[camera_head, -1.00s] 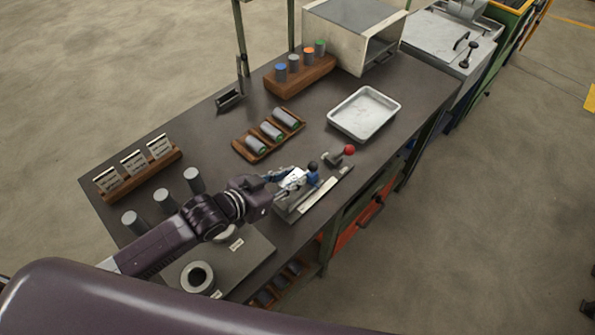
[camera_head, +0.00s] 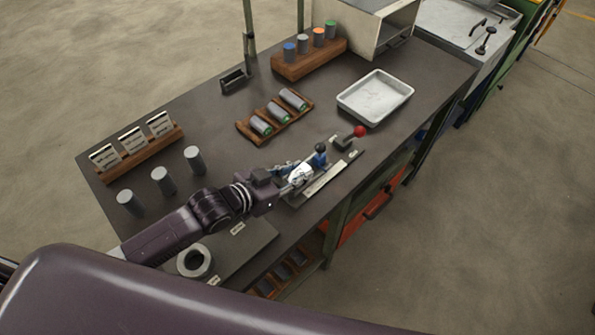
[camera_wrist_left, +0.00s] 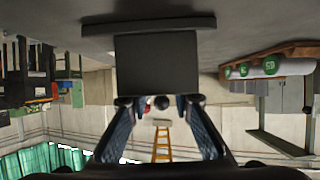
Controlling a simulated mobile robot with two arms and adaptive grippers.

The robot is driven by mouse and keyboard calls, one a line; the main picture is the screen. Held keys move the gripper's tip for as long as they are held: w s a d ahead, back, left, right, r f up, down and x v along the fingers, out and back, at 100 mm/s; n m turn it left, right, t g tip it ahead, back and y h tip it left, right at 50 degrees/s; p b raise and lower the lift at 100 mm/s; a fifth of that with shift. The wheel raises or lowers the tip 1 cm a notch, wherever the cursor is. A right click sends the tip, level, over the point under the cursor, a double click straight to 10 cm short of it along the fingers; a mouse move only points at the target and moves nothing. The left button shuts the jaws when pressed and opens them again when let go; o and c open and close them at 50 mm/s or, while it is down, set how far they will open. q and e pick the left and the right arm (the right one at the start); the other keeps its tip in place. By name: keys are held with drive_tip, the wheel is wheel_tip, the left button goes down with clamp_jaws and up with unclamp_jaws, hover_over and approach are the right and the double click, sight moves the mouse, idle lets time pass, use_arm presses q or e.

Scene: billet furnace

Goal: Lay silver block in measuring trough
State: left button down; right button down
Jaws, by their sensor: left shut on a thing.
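My left gripper (camera_head: 298,175) is at the measuring trough (camera_head: 325,182), a long narrow fixture with a pale scale strip near the table's front edge. A small bright silver piece shows at its fingertips, right over or in the trough's near end; I cannot tell whether it touches the bottom. The gripper hides much of the block and trough end. My right gripper is not in view.
A white tray (camera_head: 375,96), a wooden tray of cylinders (camera_head: 243,130) and a standing grey cylinder (camera_head: 195,160) are on the table. Clear tabletop lies between the trough and the wooden tray.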

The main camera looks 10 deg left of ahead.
use_arm(q)
drive_tip(key=shift+s+f, duration=0.15)
drive_tip(key=shift+f, duration=0.15)
